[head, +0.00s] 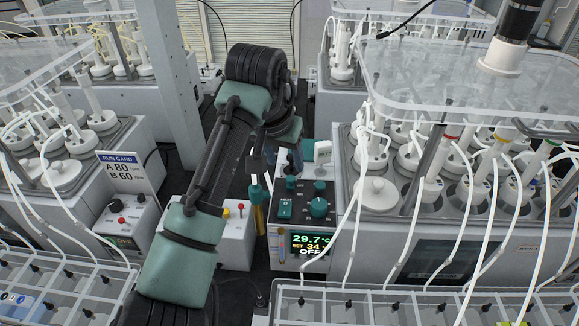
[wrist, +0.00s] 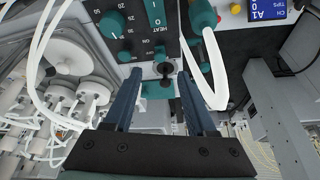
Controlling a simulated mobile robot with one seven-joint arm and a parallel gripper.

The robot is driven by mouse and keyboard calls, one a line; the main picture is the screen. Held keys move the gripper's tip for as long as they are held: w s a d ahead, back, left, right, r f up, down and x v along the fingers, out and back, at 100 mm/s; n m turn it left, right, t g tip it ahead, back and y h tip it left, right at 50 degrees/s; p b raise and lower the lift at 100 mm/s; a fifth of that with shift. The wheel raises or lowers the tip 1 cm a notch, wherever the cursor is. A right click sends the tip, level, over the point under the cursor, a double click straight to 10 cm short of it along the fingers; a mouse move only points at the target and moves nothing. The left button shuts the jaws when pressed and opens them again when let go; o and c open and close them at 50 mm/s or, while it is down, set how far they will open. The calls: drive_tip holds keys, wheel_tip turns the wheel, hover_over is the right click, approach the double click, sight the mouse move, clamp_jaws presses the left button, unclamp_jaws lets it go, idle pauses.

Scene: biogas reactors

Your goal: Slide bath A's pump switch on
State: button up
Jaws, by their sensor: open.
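The bath's control box (head: 305,213) stands in the middle of the head view. It has a teal HEAT switch (head: 285,207), a teal dial (head: 319,207) and a display (head: 310,245) reading 29.7, a set value of about 34 and OFF. In the wrist view the dial (wrist: 110,23) and HEAT switch (wrist: 155,12) are upside down at the top. My gripper (wrist: 160,72) is open and empty. Its fingers lie either side of a small dark knob (wrist: 165,69), apart from it; I cannot tell whether this is the pump switch. No bath letter is legible on this box.
A clear-lidded bath with white bottles (head: 380,195) and tubes stands right of the box. A white tube (wrist: 214,75) loops close to my right finger. A run card (head: 124,172) reads A 80, B 60. A white rack (head: 400,305) is in front.

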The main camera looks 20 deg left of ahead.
sight(291, 177)
drive_tip(key=p+x, duration=0.1)
drive_tip(key=x, duration=0.5)
drive_tip(key=shift+w+f, duration=0.2)
drive_tip(key=shift+f, duration=0.15)
clamp_jaws()
drive_tip(key=shift+r, duration=0.1)
idle(1.0)
